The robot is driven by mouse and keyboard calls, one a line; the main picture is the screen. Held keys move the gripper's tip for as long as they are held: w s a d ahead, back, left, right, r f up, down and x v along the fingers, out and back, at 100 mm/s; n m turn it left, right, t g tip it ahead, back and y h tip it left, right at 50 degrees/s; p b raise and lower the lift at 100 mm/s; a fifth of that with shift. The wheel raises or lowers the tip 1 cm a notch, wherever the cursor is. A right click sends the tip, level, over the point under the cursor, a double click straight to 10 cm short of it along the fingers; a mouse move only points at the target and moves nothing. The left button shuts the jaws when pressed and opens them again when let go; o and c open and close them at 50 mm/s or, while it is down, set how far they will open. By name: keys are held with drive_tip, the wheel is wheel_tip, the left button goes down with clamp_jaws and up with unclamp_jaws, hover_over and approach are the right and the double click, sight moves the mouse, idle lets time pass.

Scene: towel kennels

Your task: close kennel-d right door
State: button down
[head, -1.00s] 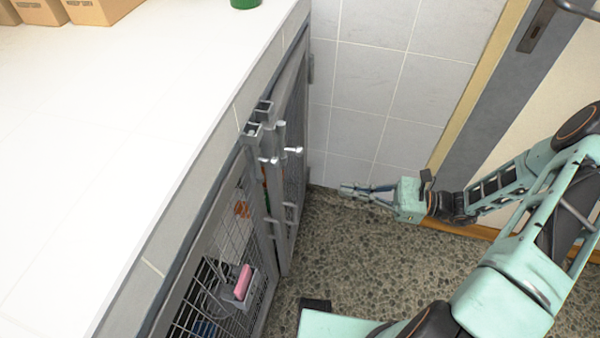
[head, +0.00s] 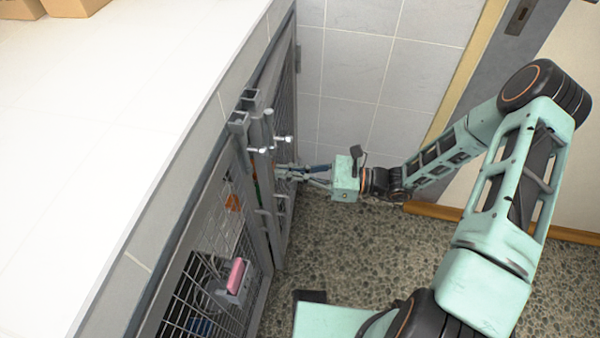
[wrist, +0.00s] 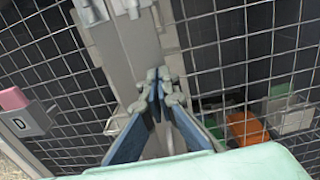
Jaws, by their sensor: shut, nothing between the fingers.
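The kennel's right door (head: 285,215) is a grey metal frame with wire mesh, at the far end of the counter front in the head view. The left door (head: 205,262) is nearer and carries a tag holder with a pink top (head: 234,278); its tag reads D (wrist: 19,124) in the wrist view. My gripper (head: 280,172) is shut and empty, its fingertips at the right door's face. In the wrist view the fingertips (wrist: 158,84) are against or just before the grey door frame. A narrow gap shows between the doors; its exact width is unclear.
Latch bolts (head: 268,142) stick out near the door tops. The white counter (head: 100,130) overhangs the doors. A tiled wall (head: 350,75) stands close beyond the far door. Speckled floor (head: 335,240) lies clear in front. Orange and green things (wrist: 245,130) show behind the mesh.

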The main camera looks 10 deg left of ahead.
drive_tip(key=shift+a, duration=0.2)
drive_tip(key=shift+a+r, duration=0.1)
drive_tip(key=shift+a, duration=1.95)
drive_tip(key=shift+s, duration=0.1)
drive_tip(key=shift+d, duration=0.3)
drive_tip(key=p, duration=0.2)
approach(272, 170)
drive_tip(key=d, duration=0.1)
drive_tip(key=s+d, duration=0.1)
drive_tip(key=d, duration=0.1)
drive_tip(key=shift+s+d+r, duration=0.1)
drive_tip(key=shift+d+r, duration=0.05)
drive_tip(key=shift+d, duration=0.1)
